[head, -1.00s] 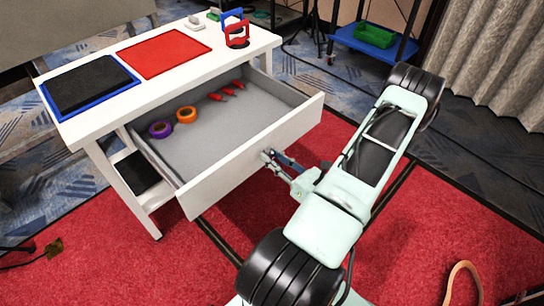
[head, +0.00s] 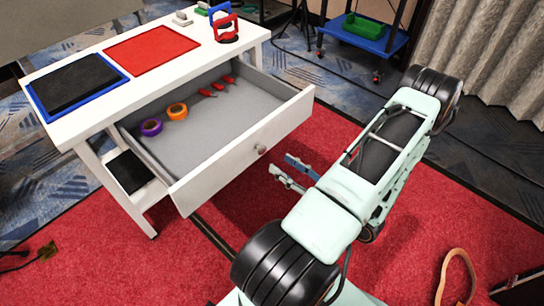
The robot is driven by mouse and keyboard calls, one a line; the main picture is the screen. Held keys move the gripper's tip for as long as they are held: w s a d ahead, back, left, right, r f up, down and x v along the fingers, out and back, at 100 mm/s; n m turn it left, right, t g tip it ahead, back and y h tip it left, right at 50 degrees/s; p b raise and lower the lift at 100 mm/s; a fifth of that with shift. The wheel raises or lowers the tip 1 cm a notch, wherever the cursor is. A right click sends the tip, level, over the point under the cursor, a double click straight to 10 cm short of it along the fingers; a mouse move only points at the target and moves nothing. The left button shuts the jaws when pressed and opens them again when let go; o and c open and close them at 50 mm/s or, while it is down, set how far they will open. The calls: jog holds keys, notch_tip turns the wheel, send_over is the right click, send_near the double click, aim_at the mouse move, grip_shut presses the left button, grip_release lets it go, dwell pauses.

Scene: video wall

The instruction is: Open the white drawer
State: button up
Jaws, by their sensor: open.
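The white drawer (head: 245,147) stands pulled well out of the white table (head: 60,118), on its front right side. Its round knob (head: 261,149) shows on the front panel. Inside, on the grey drawer floor, lie a purple tape roll (head: 151,127), an orange tape roll (head: 177,111) and several red-handled tools (head: 214,88). My gripper (head: 279,168) is open and empty, just to the right of the knob and apart from it.
On the table top are a black pad on a blue tray (head: 78,85), a red mat (head: 151,49) and red and blue holders (head: 222,22). A blue cart with a green bin (head: 364,26) stands at the back.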

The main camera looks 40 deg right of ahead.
jog(key=s, duration=0.4)
dwell(0.5)
